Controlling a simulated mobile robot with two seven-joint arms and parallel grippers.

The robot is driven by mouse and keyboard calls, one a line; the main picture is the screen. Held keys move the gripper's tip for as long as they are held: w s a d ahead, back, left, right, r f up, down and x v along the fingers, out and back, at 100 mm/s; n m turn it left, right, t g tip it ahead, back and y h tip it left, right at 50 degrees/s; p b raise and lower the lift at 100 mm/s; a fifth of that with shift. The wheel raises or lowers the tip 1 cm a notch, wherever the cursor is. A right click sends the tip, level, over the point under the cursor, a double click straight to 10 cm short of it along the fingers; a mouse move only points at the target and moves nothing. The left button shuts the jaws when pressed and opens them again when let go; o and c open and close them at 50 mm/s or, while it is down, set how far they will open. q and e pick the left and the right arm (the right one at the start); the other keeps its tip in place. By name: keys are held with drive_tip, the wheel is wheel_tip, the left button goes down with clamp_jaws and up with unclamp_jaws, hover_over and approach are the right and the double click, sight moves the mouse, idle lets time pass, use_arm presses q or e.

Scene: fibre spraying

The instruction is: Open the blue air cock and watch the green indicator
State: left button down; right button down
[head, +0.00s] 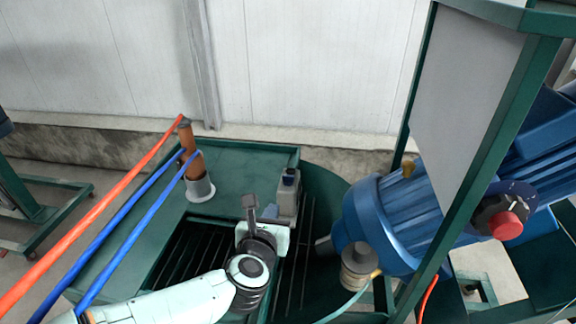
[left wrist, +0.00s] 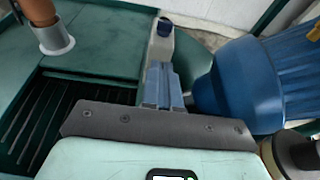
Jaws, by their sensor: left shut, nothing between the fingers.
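A small grey-white box with a dark blue top (head: 289,177) stands on the green machine top, just beyond my left gripper. It also shows in the left wrist view, where its blue top (left wrist: 164,27) faces up past the fingertips. This blue part may be the air cock; its handle position is too small to tell. My left gripper (head: 250,203) is shut and empty, a little to the left of and nearer than the box. In the left wrist view its fingers (left wrist: 163,80) are together, pointing at the box. I cannot make out a green indicator. My right gripper is not in view.
A large blue motor (head: 385,220) lies to the right, behind a green frame with a grey panel (head: 465,95). A red knob (head: 505,226) is on it. An orange post (head: 192,158) with orange and blue hoses stands left. A dark slotted grate (head: 190,250) lies below my arm.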

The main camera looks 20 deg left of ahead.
sight(285, 179)
use_arm(q)
drive_tip(key=shift+s+r, duration=0.1)
drive_tip(key=shift+s, duration=0.05)
drive_tip(key=shift+s, duration=0.1)
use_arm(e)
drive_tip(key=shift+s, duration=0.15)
